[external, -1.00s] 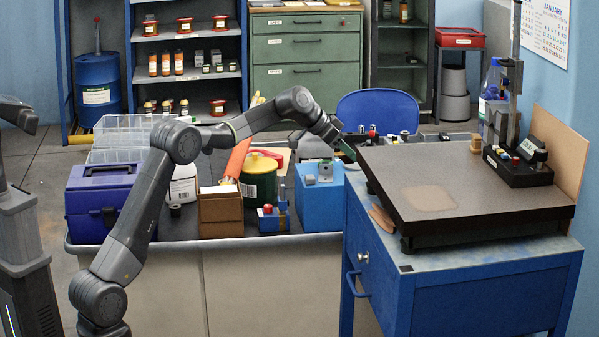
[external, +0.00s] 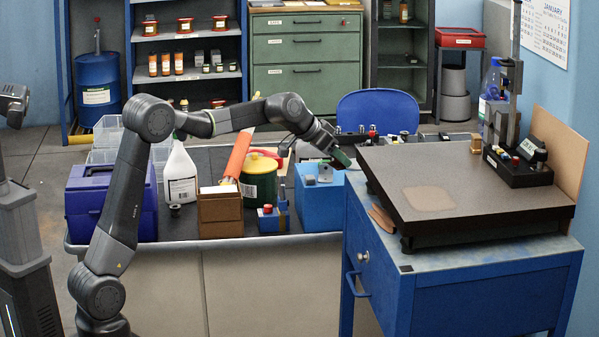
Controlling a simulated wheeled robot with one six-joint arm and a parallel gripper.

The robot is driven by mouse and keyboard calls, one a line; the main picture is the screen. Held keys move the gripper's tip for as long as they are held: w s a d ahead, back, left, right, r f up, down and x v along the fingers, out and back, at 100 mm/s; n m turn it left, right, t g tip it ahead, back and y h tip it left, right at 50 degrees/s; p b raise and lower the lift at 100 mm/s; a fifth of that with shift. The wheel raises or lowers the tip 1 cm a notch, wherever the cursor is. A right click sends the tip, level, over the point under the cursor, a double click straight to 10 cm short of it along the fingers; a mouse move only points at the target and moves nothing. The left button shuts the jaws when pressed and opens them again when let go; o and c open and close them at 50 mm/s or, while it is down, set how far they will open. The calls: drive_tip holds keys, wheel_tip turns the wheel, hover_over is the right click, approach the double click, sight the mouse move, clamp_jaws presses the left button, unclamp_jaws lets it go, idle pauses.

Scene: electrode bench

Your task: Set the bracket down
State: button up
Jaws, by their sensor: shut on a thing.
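My gripper (external: 339,156) is at the end of the dark grey arm, tilted downward near the left edge of the dark stone plate (external: 500,197). It is over the back right of the blue open box (external: 318,211) and is shut on the bracket. The bracket is too small and too covered by the gripper to make out its shape. I cannot tell whether it touches anything below. A grey fitting (external: 325,173) shows in the blue box, below and left of my gripper.
The plate sits on a blue cabinet (external: 480,300); its top is mostly clear, with a black stand (external: 518,165) at the back right. Left of the blue box are a green canister (external: 258,182), a brown box (external: 220,212), a white bottle (external: 180,175) and a blue toolbox (external: 105,205).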

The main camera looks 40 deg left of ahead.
drive_tip(key=s+d+f+m+h, duration=0.1)
drive_tip(key=s+d+f, duration=0.3)
drive_tip(key=s, duration=0.5)
drive_tip(key=s+d+f+m+g, duration=0.1)
drive_tip(key=s+d+f, duration=0.3)
drive_tip(key=s, duration=0.5)
drive_tip(key=s+d+f+h, duration=0.1)
drive_tip(key=s+d+f, duration=0.3)
drive_tip(key=s, duration=0.6)
drive_tip(key=w+d+r+y+p, duration=0.1)
drive_tip(key=w+d+r+p, duration=0.2)
drive_tip(key=r+p, duration=0.6)
drive_tip(key=w+d+r+p, duration=0.35)
drive_tip(key=r+p, duration=0.35)
drive_tip(key=r, duration=0.4)
drive_tip(key=w+d+r+p, duration=0.1)
drive_tip(key=w+d+r, duration=0.25)
drive_tip(key=d, duration=0.25)
drive_tip(key=w+d+r+m+h+p, duration=0.1)
drive_tip(key=w+d+r+p, duration=0.1)
drive_tip(key=w+d+r, duration=0.3)
drive_tip(key=w+d+r+p, duration=0.1)
drive_tip(key=w+d+r, duration=0.15)
drive_tip(key=d, duration=0.45)
drive_tip(key=shift+g, duration=0.3)
drive_tip(key=f, duration=0.9)
drive_tip(key=shift+s+f, duration=0.3)
drive_tip(key=shift+f, duration=0.1)
